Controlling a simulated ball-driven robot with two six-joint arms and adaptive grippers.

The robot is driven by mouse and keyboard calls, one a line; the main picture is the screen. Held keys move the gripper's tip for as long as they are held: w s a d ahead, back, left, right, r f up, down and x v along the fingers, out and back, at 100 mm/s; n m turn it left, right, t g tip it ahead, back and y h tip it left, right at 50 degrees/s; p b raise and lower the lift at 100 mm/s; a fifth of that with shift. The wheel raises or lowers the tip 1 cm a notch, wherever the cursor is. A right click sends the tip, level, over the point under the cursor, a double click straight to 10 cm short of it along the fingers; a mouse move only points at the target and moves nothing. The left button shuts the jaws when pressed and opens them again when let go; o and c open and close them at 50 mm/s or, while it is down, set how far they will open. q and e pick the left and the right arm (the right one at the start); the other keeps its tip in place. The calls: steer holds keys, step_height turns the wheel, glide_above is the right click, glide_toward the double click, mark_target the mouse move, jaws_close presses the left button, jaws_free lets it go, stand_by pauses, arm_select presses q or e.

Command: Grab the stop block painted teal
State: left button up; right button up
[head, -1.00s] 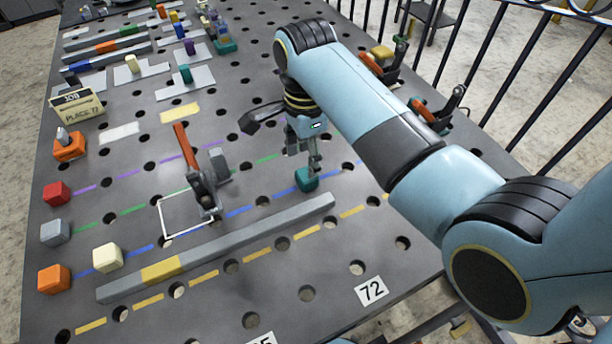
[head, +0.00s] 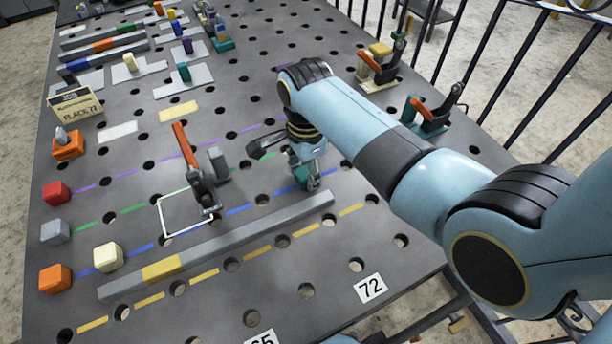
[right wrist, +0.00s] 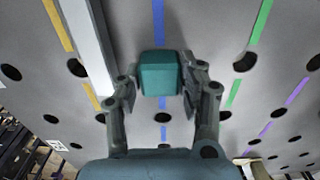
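The teal stop block (right wrist: 159,73) is between the two fingers of my right gripper (right wrist: 160,84) in the right wrist view. The fingers are apart, one on each side of the block, with what look like narrow gaps; I see no firm grip. In the head view my right gripper (head: 309,181) is low over the plate at the blue dashed line, and only a bit of the teal block (head: 299,172) shows behind its fingers. My left gripper is not in view.
A grey rail with a yellow section (head: 230,238) lies just in front of my right gripper. A toggle clamp with an orange handle (head: 188,150) stands to the left. Red (head: 56,194), grey (head: 55,232), orange (head: 54,278) and cream (head: 108,256) blocks stand at the left edge.

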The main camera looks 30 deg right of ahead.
jaws_close()
steer(key=shift+r, duration=0.1)
